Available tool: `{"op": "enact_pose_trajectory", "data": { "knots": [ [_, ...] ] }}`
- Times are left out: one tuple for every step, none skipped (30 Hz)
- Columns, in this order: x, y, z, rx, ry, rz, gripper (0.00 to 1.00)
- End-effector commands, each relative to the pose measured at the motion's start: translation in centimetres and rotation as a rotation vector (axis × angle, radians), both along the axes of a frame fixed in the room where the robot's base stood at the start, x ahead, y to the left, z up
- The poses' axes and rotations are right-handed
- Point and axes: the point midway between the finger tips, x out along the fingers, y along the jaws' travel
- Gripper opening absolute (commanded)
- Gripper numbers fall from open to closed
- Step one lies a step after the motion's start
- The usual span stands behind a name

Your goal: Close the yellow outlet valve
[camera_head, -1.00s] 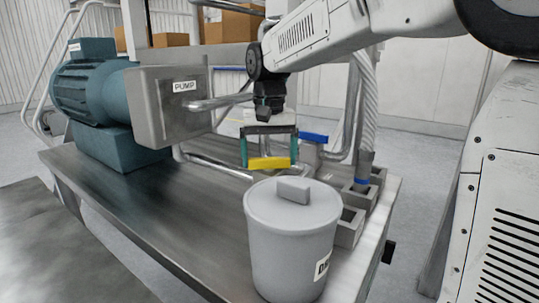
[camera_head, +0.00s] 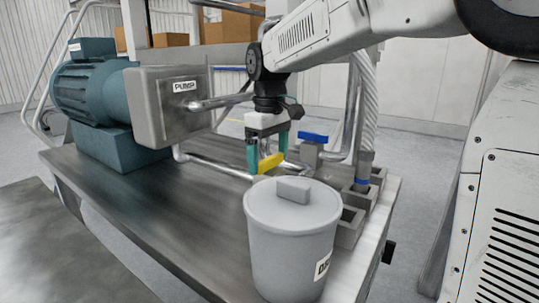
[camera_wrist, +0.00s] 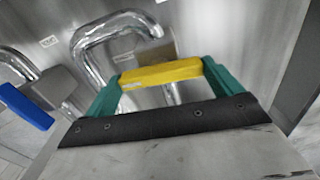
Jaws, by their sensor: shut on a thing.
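The yellow valve handle (camera_head: 270,163) is a short bar behind the grey lidded drum in the head view. In the wrist view the yellow handle (camera_wrist: 161,73) lies between the two green fingers. My gripper (camera_head: 266,167) points down and is shut on the yellow handle, one finger at each end of it. In the wrist view my gripper (camera_wrist: 160,80) spans the handle's length. The valve body under the handle is mostly hidden by the drum in the head view; a bent metal pipe (camera_wrist: 100,40) shows behind the handle in the wrist view.
A blue valve handle (camera_head: 313,137) stands just right of my gripper and also shows in the wrist view (camera_wrist: 25,106). The grey drum (camera_head: 291,240) stands in front. The pump (camera_head: 168,108) is at left. The steel table's (camera_head: 150,210) left part is bare.

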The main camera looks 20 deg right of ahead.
Motion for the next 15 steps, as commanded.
{"op": "enact_pose_trajectory", "data": {
  "knots": [
    [0.08, 0.01, 0.17, 0.001, -0.005, 0.016, 0.68],
    [0.08, 0.01, 0.17, 0.001, -0.005, 0.026, 0.68],
    [0.08, 0.01, 0.17, 0.001, -0.005, 0.036, 0.68],
    [0.08, 0.01, 0.17, 0.001, -0.005, 0.043, 0.68],
    [0.08, 0.01, 0.17, 0.001, -0.005, 0.050, 0.68],
    [0.08, 0.01, 0.17, 0.001, -0.005, 0.057, 0.68],
    [0.09, 0.01, 0.18, 0.001, -0.005, 0.060, 0.68],
    [0.09, 0.01, 0.18, 0.001, -0.005, 0.063, 0.68],
    [0.09, 0.01, 0.18, 0.001, -0.005, 0.067, 0.68],
    [0.10, 0.01, 0.18, 0.001, -0.005, 0.069, 0.68],
    [0.10, 0.01, 0.18, 0.001, -0.005, 0.071, 0.68],
    [0.10, 0.01, 0.19, 0.001, -0.005, 0.072, 0.68],
    [0.10, 0.01, 0.19, 0.001, -0.005, 0.073, 0.68],
    [0.10, 0.01, 0.19, 0.001, -0.005, 0.073, 0.68],
    [0.11, 0.02, 0.19, 0.000, -0.006, 0.073, 0.68]
  ]
}}
